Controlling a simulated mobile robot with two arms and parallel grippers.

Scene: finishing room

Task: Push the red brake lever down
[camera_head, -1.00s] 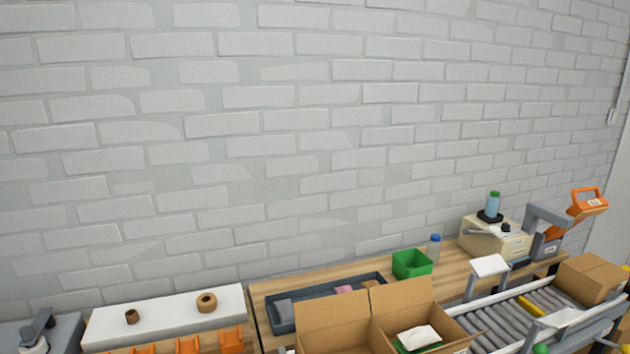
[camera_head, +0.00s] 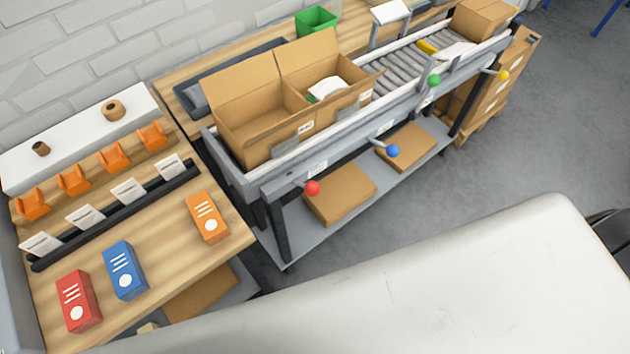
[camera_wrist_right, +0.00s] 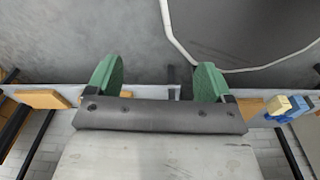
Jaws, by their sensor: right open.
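The red brake lever is a short grey arm with a red ball knob (camera_head: 313,188) on the front side of the roller conveyor, below the open cardboard box. Its arm points outward from the conveyor frame. My right gripper (camera_wrist_right: 155,80) has two green fingers spread apart, with nothing between them. The red lever cannot be made out in the right wrist view. Neither gripper shows in the head view.
Similar levers have blue (camera_head: 392,151), green (camera_head: 434,81) and yellow (camera_head: 503,75) knobs. An open box (camera_head: 245,130) sits on the conveyor (camera_head: 385,75). The wooden table (camera_head: 160,225) at left holds red, blue and orange packets. Grey floor (camera_head: 450,190) before the conveyor is clear.

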